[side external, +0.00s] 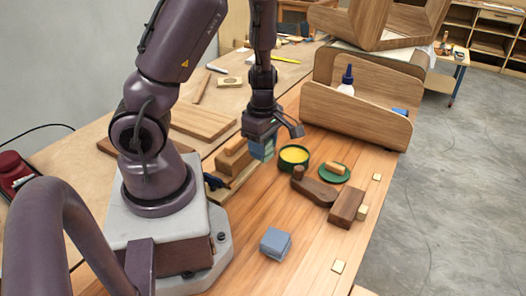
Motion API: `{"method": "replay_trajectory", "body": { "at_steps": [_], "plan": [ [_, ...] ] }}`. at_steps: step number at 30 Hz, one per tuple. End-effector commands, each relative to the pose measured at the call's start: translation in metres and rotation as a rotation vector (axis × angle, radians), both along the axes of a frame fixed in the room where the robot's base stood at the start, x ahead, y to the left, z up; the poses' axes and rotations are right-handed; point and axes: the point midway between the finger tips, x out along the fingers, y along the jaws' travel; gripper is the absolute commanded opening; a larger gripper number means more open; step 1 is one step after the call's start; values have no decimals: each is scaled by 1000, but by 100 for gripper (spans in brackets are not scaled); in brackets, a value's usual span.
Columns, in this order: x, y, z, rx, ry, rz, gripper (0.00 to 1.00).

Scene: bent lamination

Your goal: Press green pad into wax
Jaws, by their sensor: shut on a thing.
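My gripper (273,142) is over the bench, left of the wax tin, shut on a small blue-green block (262,150). The block hangs below the fingers, and part of it is hidden by them. The wax is yellow (293,155) in an open, round, dark green tin (293,168). The block is just left of the tin and appears apart from it; its exact height is hard to tell. A flat green disc (323,177) lies right of the tin with a tan piece (335,168) on it. I cannot tell whether the green pad is the held block or this disc.
A blue-grey block (275,243) lies in front. A brown wooden tool (315,188) and a dark wood block (346,207) lie right of it. Stacked wood (234,157) stands left of my gripper. A wooden holder with a bottle (347,80) stands behind. The bench front is mostly clear.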

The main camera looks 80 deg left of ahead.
Motion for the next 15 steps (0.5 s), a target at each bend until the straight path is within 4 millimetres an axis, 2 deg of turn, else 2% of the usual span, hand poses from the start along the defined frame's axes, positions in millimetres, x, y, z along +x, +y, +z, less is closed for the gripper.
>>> {"method": "replay_trajectory", "body": {
  "at_steps": [6,7,9,15],
  "plan": [
    [0,0,0,-1,1,0,19],
    [0,0,0,-1,1,0,37],
    [0,0,0,0,0,-1,23],
    [-3,6,-4,6,17,10,23]
  ]
}}
